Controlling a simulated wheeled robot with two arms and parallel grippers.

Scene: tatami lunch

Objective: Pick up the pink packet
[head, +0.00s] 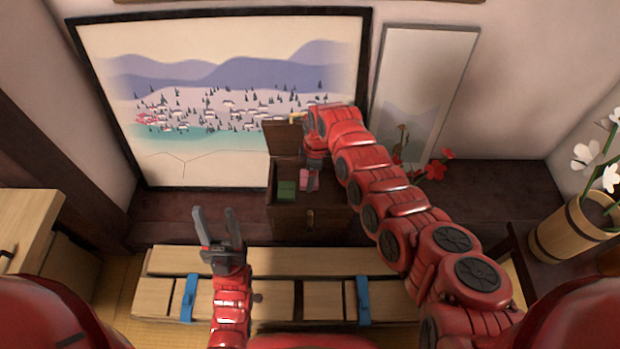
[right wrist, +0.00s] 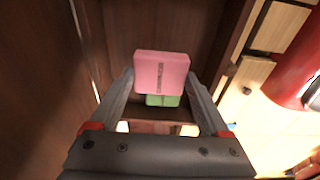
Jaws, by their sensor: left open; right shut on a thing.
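The pink packet (head: 305,180) is at the open top of a dark wooden box (head: 308,222) in the head view. It shows large between the fingertips of my right gripper (right wrist: 161,78) in the right wrist view, as a pink block (right wrist: 160,70) with a dark mark on its face. My right gripper is shut on it. A green packet (head: 287,190) lies in the box to its left; it shows partly behind the pink one in the right wrist view (right wrist: 162,100). My left gripper (head: 215,211) is open and empty, above the slatted bench.
The box's lid (head: 281,138) stands open at the back. A wooden bench (head: 170,262) with blue straps is in front. A framed landscape (head: 220,75) and a narrow panel (head: 425,75) lean behind. A flower bucket (head: 565,235) stands at right.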

